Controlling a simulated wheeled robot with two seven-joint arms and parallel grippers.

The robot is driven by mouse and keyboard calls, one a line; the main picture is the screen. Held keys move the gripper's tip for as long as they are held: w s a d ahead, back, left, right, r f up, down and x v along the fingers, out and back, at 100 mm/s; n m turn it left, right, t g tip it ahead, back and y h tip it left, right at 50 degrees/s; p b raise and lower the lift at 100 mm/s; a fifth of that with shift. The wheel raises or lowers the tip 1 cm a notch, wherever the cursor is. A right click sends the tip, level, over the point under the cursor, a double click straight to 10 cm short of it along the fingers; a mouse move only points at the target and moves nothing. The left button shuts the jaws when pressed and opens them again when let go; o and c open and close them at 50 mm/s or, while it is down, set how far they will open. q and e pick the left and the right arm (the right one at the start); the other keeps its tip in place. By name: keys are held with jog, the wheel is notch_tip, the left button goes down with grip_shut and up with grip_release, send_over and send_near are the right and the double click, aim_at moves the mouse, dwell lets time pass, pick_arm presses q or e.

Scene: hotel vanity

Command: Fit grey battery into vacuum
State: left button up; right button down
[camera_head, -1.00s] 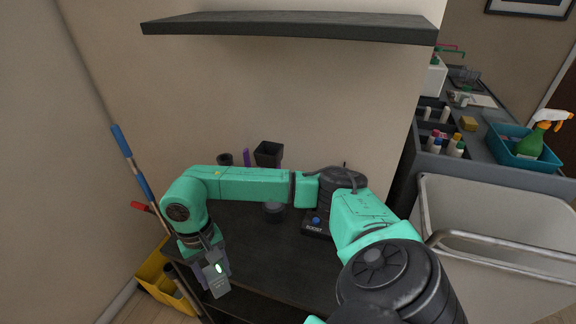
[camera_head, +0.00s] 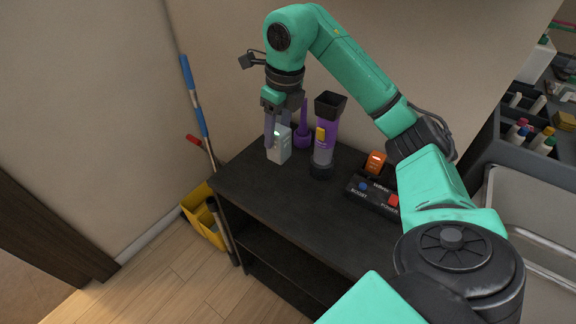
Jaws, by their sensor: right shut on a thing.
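The grey battery (camera_head: 279,150) is a pale block with a small green light, at the back left of the dark cabinet top. My right gripper (camera_head: 279,128) points down and is shut on its upper part. I cannot tell whether the battery touches the surface. The vacuum (camera_head: 324,146), grey and purple with a yellow part and a black flared top, stands upright just right of the battery, apart from it. Its battery slot cannot be made out. My left gripper is not in view.
A purple attachment (camera_head: 303,132) stands between battery and vacuum, farther back. An orange battery (camera_head: 375,163) stands at a black dock (camera_head: 374,193) with blue and red buttons, right of the vacuum. The cabinet top (camera_head: 285,205) is clear in front. A yellow bucket (camera_head: 202,213) stands left.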

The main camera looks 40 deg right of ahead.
aim_at(277, 146)
notch_tip(277, 146, down, 4)
jog(key=shift+f+b, duration=0.2)
jog(key=shift+b, duration=0.2)
notch_tip(277, 146, down, 12)
jog(key=shift+d+r+p, duration=0.1)
jog(key=shift+r+p, duration=0.05)
jog(key=shift+p, duration=0.75)
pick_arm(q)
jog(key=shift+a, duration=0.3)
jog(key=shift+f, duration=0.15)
pick_arm(e)
jog(key=shift+c, duration=1.2)
grip_release()
jog(key=shift+f, duration=0.2)
